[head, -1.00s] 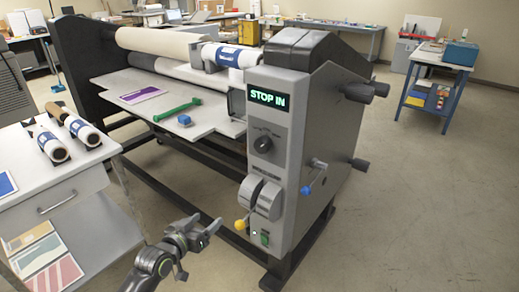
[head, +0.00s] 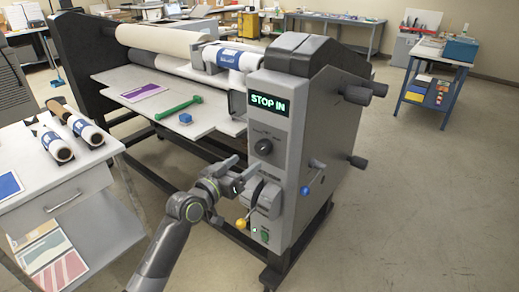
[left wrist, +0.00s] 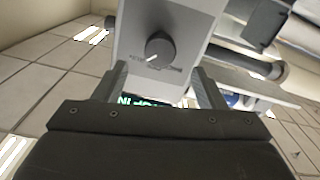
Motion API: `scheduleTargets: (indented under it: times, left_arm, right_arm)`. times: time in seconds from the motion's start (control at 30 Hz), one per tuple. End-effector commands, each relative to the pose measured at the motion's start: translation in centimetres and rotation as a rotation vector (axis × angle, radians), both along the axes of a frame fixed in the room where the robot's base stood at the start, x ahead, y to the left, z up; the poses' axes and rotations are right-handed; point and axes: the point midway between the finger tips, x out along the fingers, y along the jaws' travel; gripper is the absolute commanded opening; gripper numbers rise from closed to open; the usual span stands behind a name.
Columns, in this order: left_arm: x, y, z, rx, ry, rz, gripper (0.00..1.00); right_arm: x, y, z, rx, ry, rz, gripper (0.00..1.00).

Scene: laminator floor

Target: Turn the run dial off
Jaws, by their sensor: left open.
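The run dial (head: 264,147) is a round dark knob on the laminator's grey front panel, just below a lit green display (head: 269,105) reading "STOP IN". In the left wrist view, the dial (left wrist: 159,48) carries a white pointer mark toward the picture's lower left. My left gripper (head: 238,170) is open and empty, in front of the panel and below left of the dial in the head view. In the left wrist view, its two fingers (left wrist: 161,85) stand apart, with the dial beyond them and nothing between them touching it. My right gripper is out of view.
A blue-knobbed lever (head: 304,190) sticks out on the side. A white cabinet (head: 85,180) with rolls stands at left.

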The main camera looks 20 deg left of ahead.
Motion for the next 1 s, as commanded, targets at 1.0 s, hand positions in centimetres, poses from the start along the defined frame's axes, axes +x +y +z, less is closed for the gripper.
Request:
scheduleTargets:
  times: [1.0]
  left_arm:
    - [7.5, -2.7, 0.0, 0.000, 0.000, 0.001, 0.58]
  right_arm:
    - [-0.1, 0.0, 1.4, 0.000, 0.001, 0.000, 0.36]
